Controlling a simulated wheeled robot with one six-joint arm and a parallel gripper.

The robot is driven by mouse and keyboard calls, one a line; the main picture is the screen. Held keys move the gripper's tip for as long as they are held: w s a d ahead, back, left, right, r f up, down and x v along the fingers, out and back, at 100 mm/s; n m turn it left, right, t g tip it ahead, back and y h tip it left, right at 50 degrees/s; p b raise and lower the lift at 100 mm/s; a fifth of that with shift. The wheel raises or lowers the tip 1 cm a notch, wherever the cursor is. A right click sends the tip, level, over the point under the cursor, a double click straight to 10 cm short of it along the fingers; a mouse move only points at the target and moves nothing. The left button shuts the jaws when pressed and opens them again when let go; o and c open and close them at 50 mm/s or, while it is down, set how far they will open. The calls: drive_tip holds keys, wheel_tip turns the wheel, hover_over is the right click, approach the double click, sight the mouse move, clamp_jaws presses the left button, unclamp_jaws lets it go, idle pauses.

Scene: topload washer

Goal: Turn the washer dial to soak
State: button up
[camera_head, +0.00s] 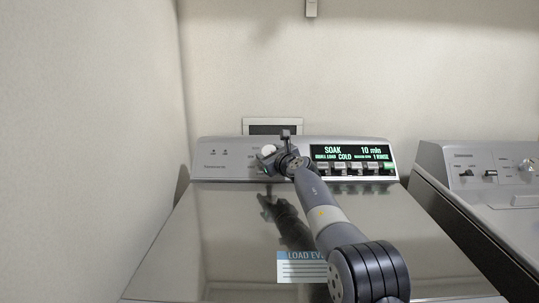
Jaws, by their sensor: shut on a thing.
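The topload washer (225,215) stands in front of me with its lid shut. Its silver control panel (222,160) runs along the back. The washer dial (269,150) shows as a small pale knob top left of the display, mostly hidden by my gripper. My gripper (266,160) is at the panel, shut on the dial. The lit display (350,152) reads SOAK and 10 min, with COLD and 1 RINSE on a lower line.
A label (290,268) lies on the washer lid, partly behind my arm. A second machine (490,185) stands at the right, with a gap between. A wall rises close on the left. A wall box (272,127) is behind the panel.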

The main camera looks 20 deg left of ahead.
drive_tip(key=o, duration=1)
drive_tip(key=shift+c, duration=0.2)
drive_tip(key=shift+s+d+b, duration=0.45)
drive_tip(key=shift+b, duration=0.2)
drive_tip(key=shift+b+v, duration=2.25)
drive_tip(key=shift+v, duration=2.55)
drive_tip(key=shift+a, duration=0.1)
drive_tip(key=p+x, duration=0.4)
drive_tip(key=x, duration=0.5)
drive_tip(key=shift+w+r+p, duration=0.1)
drive_tip(key=shift+r+p, duration=0.1)
drive_tip(key=shift+p, duration=0.2)
drive_tip(key=shift+p+x, duration=0.5)
drive_tip(key=shift+x, duration=0.3)
drive_tip(key=shift+f, duration=0.2)
